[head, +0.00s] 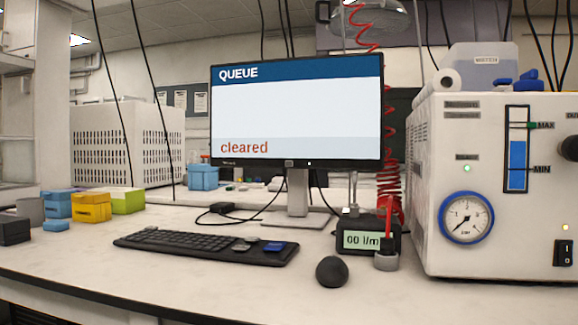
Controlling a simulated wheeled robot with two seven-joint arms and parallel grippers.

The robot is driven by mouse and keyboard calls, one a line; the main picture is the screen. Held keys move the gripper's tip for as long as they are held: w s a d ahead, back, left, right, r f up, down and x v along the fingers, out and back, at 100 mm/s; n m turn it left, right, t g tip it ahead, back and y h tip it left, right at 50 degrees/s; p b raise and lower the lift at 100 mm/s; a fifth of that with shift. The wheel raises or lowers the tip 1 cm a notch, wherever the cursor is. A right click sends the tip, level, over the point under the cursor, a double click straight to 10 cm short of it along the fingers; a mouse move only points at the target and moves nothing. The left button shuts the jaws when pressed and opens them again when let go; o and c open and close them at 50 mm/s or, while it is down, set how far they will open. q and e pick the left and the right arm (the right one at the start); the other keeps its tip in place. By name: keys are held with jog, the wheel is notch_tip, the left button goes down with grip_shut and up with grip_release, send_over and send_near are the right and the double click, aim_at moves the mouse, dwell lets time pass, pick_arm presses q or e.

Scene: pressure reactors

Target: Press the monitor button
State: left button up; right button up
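The monitor (297,110) stands upright on a grey stand at the middle of the bench. Its screen is lit, with a blue "QUEUE" header, a blank white area and "cleared" in red at the bottom left. A small button-like square (289,163) sits at the middle of the lower bezel, and a small white light (309,163) is to its right. Neither of my grippers shows in the head view.
A keyboard (205,244) and a black mouse (332,271) lie before the monitor. A small meter reading "00 l/m" (366,239) stands to the right, beside a large white machine (470,150) with a gauge. Coloured boxes (91,209) stand at left. The front bench strip is mostly clear.

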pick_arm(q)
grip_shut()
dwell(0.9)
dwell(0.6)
